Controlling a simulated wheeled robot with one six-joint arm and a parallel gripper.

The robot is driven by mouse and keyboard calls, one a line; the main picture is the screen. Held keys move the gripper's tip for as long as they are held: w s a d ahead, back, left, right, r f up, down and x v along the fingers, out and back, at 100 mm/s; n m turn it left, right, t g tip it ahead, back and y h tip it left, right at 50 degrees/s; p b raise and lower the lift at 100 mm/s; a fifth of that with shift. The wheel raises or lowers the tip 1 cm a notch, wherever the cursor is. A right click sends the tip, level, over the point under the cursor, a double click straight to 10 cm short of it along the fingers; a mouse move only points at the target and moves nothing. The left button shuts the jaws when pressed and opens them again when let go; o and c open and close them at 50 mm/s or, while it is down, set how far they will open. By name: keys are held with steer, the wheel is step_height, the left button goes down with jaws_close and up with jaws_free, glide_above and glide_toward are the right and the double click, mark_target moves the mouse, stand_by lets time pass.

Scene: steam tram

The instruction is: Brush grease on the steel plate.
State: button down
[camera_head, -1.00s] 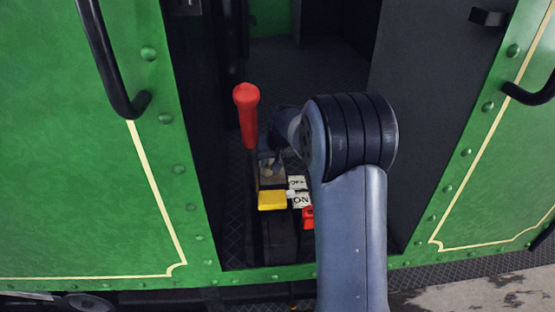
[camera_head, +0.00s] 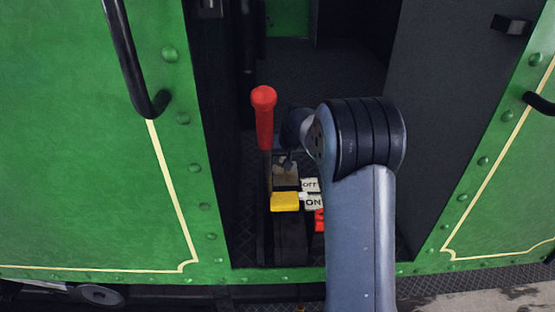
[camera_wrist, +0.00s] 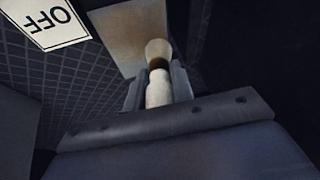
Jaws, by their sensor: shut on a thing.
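My gripper (camera_wrist: 157,85) is shut on a small brush (camera_wrist: 158,92) with a pale round handle, a dark band and a pale flared head. The brush head overlaps a flat brownish plate (camera_wrist: 124,30), probably the steel plate; I cannot tell whether they touch. In the head view the plate (camera_head: 285,180) lies behind a yellow block, beside the lever. My gripper (camera_head: 285,163) is small and dark there, just above the plate, and the brush cannot be made out clearly. No grease can be made out.
A red-handled lever (camera_head: 264,115) stands close left of my gripper. A yellow block (camera_head: 285,202), an OFF label (camera_head: 310,185), an ON label (camera_head: 313,202) and a red part (camera_head: 319,220) are in front. Green tram walls (camera_head: 160,60) frame the doorway.

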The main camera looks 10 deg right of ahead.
steer(key=shift+d, duration=3.25)
steer(key=shift+w+a, duration=0.3)
steer(key=shift+a, duration=1)
steer(key=shift+w+a, duration=0.35)
steer(key=shift+a, duration=0.9)
steer(key=shift+w+a, duration=0.3)
steer(key=shift+a, duration=1)
steer(key=shift+r+p, duration=2.2)
steer(key=shift+r, duration=0.85)
step_height(320, 180, up, 3)
steer(key=shift+f+p, duration=0.1)
steer(key=shift+p, duration=0.9)
